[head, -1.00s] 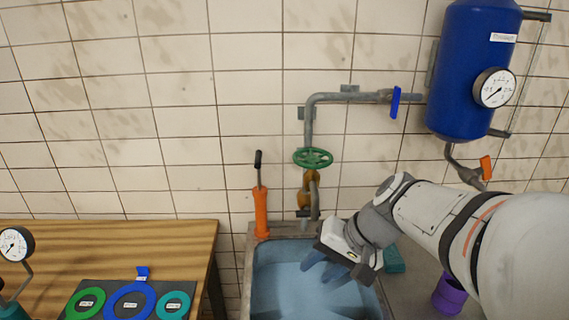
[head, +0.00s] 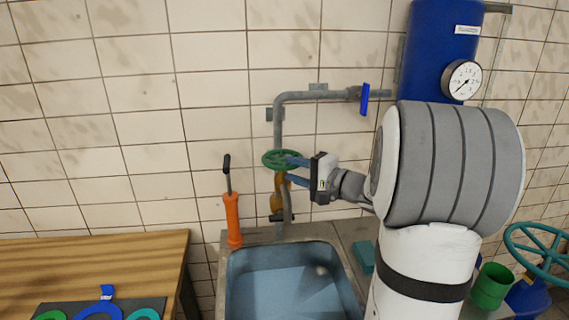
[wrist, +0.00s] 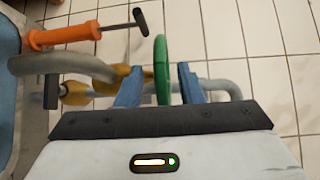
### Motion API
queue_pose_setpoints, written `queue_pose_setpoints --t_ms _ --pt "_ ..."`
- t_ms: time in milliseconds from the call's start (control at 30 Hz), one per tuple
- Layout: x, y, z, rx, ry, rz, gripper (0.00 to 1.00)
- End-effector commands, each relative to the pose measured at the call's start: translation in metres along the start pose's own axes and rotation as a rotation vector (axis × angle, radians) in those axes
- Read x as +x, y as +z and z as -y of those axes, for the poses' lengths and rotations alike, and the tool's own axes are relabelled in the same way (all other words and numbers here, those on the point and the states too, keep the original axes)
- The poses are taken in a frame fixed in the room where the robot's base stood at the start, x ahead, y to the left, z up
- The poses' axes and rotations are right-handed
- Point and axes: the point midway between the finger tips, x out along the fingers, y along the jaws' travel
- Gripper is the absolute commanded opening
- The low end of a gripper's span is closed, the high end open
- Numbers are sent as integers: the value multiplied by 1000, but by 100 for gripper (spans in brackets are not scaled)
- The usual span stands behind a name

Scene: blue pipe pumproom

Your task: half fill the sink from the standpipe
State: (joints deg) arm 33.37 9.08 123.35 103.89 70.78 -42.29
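The green handwheel (head: 282,160) sits on the brass-coloured valve (head: 281,190) of the standpipe, whose grey pipe (head: 279,125) runs down the tiled wall. My gripper (head: 296,171) reaches it from the right. In the wrist view, the blue fingers of my gripper (wrist: 160,85) stand on either side of the green wheel rim (wrist: 161,65), with a small gap on both sides. The gripper is open around the rim. The grey spout (head: 288,205) hangs at the back edge of the sink (head: 229,285). The basin looks blue inside; I cannot tell the water level.
An orange hand pump (head: 232,220) stands left of the spout. A wooden bench (head: 90,260) is at left. A blue-handled valve (head: 365,98) sits on the pipe beside the blue tank (head: 440,40). A teal block (head: 363,256) lies right of the sink.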

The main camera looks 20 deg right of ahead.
Motion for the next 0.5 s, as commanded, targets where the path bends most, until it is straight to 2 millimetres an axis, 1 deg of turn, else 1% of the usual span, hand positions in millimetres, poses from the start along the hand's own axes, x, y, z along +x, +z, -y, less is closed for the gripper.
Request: queue_pose_setpoints --t_ms 33,100,200,333,500 --pt "10 1 2 2 2 5 34" --pt "20 2 2 1 2 5 34" --pt "32 2 1 1 2 4 34" --pt "40 2 0 1 2 4 34" --pt "42 2 0 0 2 4 34"
